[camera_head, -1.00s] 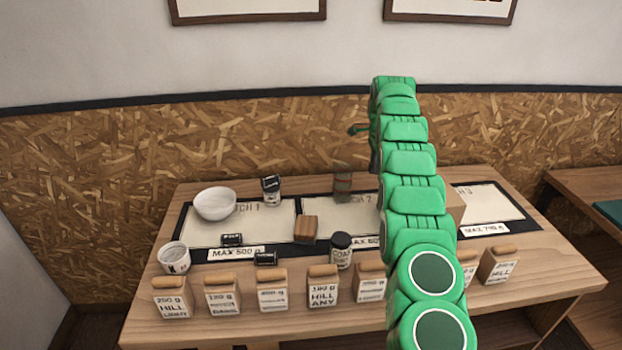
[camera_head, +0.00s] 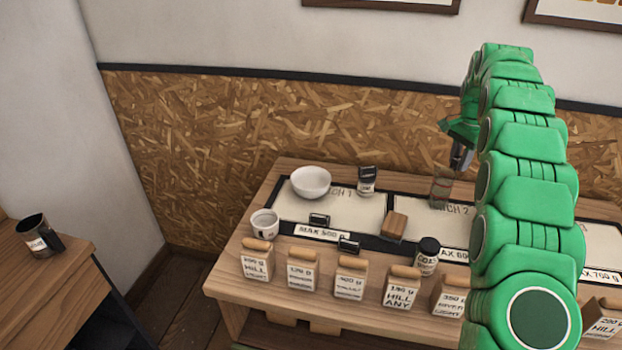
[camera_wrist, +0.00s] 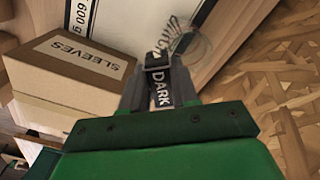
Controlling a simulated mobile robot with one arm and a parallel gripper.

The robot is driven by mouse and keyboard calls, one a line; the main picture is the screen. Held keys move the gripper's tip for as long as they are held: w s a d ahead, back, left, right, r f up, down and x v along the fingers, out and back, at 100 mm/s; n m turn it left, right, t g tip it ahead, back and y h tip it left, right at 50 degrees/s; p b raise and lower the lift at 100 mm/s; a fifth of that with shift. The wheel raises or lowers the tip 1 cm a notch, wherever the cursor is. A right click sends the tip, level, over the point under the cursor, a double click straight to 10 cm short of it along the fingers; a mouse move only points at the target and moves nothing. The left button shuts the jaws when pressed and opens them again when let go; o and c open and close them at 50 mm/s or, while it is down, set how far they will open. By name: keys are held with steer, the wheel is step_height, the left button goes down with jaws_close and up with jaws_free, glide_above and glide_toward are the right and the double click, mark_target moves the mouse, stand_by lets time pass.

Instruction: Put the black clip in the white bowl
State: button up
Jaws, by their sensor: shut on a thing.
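The white bowl (camera_head: 310,183) stands upright at the back left of the table, at the left end of the first mat. My gripper (camera_head: 461,156) hangs above the back of the table, well right of the bowl, fingers pointing down. In the wrist view my gripper (camera_wrist: 160,85) is shut on a black piece lettered DARK, which looks like the black clip (camera_wrist: 160,88); the fingers partly cover it. Two small black pieces lie on the table, one (camera_head: 319,219) near the bowl and one (camera_head: 349,245) nearer the front.
A clear glass (camera_head: 440,191) stands below my gripper. A black-and-white pack (camera_head: 366,180) stands right of the bowl. A SLEEVES box (camera_wrist: 75,70) shows in the wrist view.

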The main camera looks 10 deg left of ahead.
mark_target(311, 185)
steer(key=s+a+r+n, duration=0.3)
steer(key=s+a+n, duration=0.3)
steer(key=a, duration=0.5)
steer(key=s+a+f+n, duration=0.1)
steer(key=s+a+f, duration=0.1)
steer(key=a, duration=0.7)
steer(key=s+a+f+n, duration=0.2)
steer(key=s+a, duration=0.1)
steer(key=a, duration=0.6)
steer(key=s+a+f+n, duration=0.1)
steer(key=s+a+f, duration=0.15)
steer(key=a, duration=0.55)
steer(key=w+a+f, duration=0.1)
steer(key=w+f, duration=0.1)
steer(key=w, duration=0.1)
steer(key=w+a+f, duration=0.2)
steer(key=w, duration=0.1)
steer(key=w+a+f, duration=0.2)
steer(key=w, duration=0.2)
steer(key=shift+f, duration=0.15)
steer(key=shift+w+a+f, duration=0.2)
steer(key=shift+w+f, duration=0.25)
steer(key=shift+w, duration=0.05)
steer(key=shift+w+a+f, duration=0.15)
steer(key=shift+w+f, duration=0.2)
steer(key=shift+f, duration=0.35)
steer(key=shift+w+a+f, duration=0.25)
steer(key=shift+w+f, duration=0.3)
steer(key=shift+f, duration=0.05)
